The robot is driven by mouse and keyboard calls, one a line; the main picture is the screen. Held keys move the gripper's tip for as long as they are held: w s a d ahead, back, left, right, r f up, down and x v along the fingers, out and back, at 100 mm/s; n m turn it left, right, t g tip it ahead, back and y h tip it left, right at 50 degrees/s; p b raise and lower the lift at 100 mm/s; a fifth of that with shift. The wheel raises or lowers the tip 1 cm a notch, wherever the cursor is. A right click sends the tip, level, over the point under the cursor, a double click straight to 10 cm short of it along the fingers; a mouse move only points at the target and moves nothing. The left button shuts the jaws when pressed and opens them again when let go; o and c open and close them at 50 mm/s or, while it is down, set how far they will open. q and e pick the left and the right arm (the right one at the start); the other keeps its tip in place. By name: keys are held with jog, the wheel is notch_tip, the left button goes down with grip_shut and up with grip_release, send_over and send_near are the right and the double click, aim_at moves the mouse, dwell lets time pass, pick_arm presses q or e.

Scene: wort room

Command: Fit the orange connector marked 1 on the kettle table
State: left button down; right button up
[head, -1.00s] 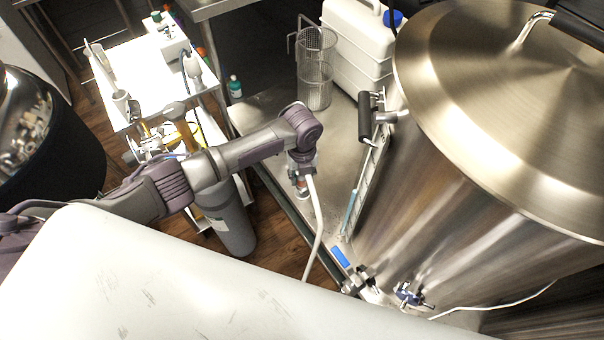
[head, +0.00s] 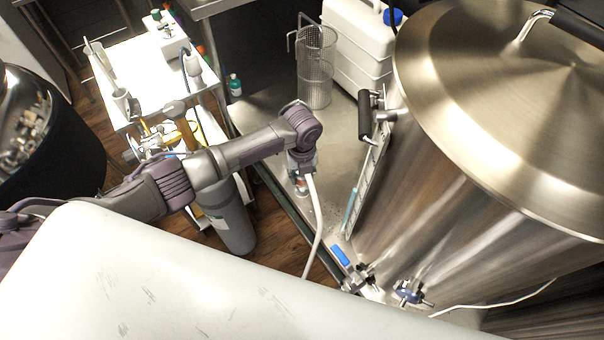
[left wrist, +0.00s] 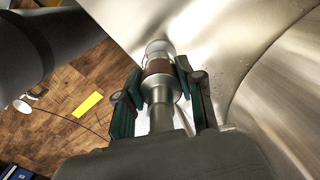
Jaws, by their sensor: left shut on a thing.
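My left gripper (head: 301,176) reaches over the steel kettle table (head: 268,112), near its front edge. In the left wrist view its fingers (left wrist: 159,72) are shut on a silver cylindrical connector (left wrist: 161,86) with a brown-orange band. A grey stem runs from the connector back toward the palm. The connector's far end points at the bare steel surface; I cannot tell whether it touches. No number 1 can be read on it. In the head view the wrist mostly hides the connector. A white hose (head: 318,215) hangs beside the gripper. My right gripper is not in view.
A large steel kettle (head: 430,190) stands right of my gripper, with a valve with a blue handle (head: 340,255) at its foot. Behind are a wire basket (head: 315,70) and a white canister (head: 352,45). A cluttered white cart (head: 125,75) stands at left.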

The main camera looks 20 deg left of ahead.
pick_arm(q)
jog(key=shift+f+b, duration=0.8)
jog(key=shift+f, duration=0.5)
jog(key=c, duration=0.6)
grip_release()
jog(key=shift+c, duration=0.2)
